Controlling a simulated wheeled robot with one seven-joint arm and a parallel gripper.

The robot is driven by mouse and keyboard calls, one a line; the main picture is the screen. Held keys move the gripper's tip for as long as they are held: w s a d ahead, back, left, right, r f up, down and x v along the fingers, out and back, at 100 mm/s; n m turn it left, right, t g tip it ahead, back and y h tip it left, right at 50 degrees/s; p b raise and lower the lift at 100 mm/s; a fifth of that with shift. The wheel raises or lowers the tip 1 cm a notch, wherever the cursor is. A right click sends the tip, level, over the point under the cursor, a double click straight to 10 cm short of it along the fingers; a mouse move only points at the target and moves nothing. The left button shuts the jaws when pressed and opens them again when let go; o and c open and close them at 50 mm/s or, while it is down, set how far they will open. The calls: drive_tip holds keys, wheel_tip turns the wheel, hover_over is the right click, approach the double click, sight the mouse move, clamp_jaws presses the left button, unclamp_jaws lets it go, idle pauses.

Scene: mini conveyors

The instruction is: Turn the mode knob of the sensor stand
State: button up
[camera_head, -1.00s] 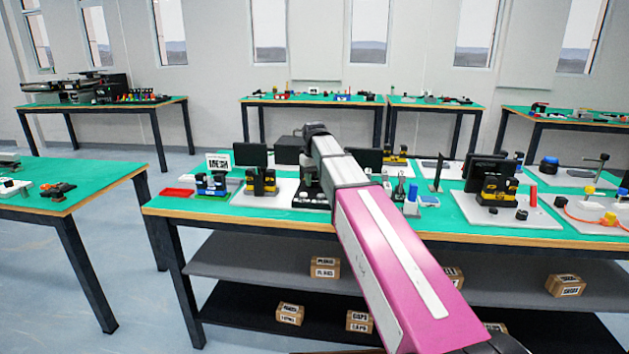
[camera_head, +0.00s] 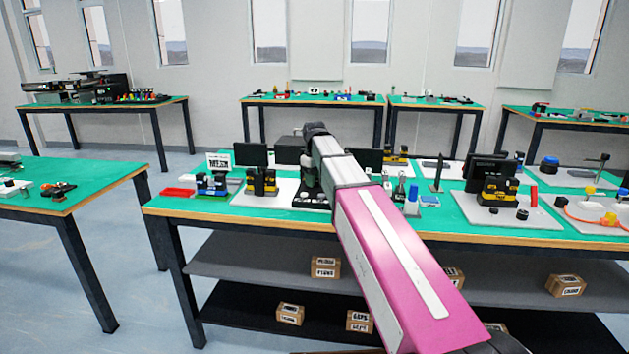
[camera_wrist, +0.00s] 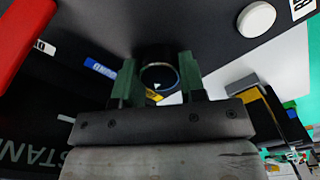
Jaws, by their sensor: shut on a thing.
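The mode knob (camera_wrist: 159,76) is a dark round knob with a small white mark on its face, in the wrist view. My gripper (camera_wrist: 157,80) has its green fingers on either side of the knob, closed on it. The sensor stand's dark panel (camera_wrist: 190,28) spreads around and behind the knob. In the head view my arm reaches over the middle table, and its end (camera_head: 311,172) is over a dark base there. The knob and fingertips are hidden or too small to tell there.
In the wrist view, a red part (camera_wrist: 22,38) is at upper left and a white round button (camera_wrist: 256,19) at upper right. In the head view, the green table (camera_head: 225,208) holds black-and-yellow devices (camera_head: 261,182), and a dark monitor (camera_head: 250,155) stands left of my arm.

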drive_tip(key=o, duration=0.9)
wheel_tip(320, 180, up, 11)
drive_tip(key=shift+f, duration=0.1)
idle(0.3)
